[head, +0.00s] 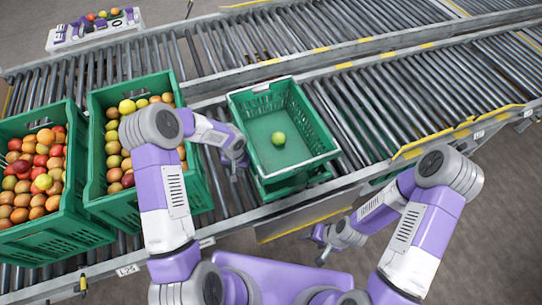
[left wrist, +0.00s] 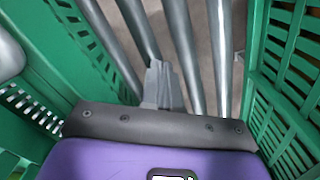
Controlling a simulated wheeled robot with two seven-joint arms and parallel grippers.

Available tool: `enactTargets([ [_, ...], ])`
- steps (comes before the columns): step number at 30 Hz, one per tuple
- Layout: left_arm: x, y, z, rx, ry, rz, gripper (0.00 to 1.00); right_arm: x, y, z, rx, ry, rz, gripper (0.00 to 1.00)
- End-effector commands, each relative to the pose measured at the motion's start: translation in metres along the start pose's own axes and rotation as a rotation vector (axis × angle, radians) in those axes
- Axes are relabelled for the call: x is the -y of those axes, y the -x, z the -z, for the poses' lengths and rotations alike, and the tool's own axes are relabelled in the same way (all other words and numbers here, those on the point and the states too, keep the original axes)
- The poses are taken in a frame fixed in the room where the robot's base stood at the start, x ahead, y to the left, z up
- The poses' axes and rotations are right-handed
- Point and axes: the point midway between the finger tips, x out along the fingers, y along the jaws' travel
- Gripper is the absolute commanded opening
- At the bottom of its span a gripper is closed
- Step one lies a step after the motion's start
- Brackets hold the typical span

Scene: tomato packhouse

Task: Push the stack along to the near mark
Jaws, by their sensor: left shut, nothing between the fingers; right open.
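The stack of green crates (head: 319,160) stands on the near roller conveyor, at least two crates high. Its top crate holds one yellow-green tomato (head: 279,139). My left gripper (head: 236,170) is shut and empty, beside the stack's left side, in the gap between it and a full crate. In the left wrist view the shut fingers (left wrist: 163,85) point down at rollers between two green crate walls. I cannot tell whether they touch the stack. My right gripper (head: 318,250) is open and empty, low in front of the conveyor. I cannot tell which yellow marking is the near mark.
Two green crates full of tomatoes, one far left (head: 75,226) and one nearer (head: 120,208), stand left of the stack. Bare rollers (head: 400,100) run to its right. A yellow-edged rail (head: 460,133) borders them. A second conveyor (head: 300,30) lies behind.

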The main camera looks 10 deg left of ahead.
Motion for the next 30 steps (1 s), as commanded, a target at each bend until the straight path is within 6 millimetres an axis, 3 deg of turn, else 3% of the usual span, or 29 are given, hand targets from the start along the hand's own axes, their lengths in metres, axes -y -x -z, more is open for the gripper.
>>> enactTargets([
  [11, -0.004, -0.001, 0.003, 0.000, -0.001, 0.000, 0.00, -0.001, -0.001, 0.000, 0.000, 0.000, 0.000, 0.66],
  [30, -0.055, -0.001, 0.042, -0.001, -0.003, 0.000, 0.00, -0.006, -0.017, 0.001, 0.000, 0.000, 0.000, 0.66],
])
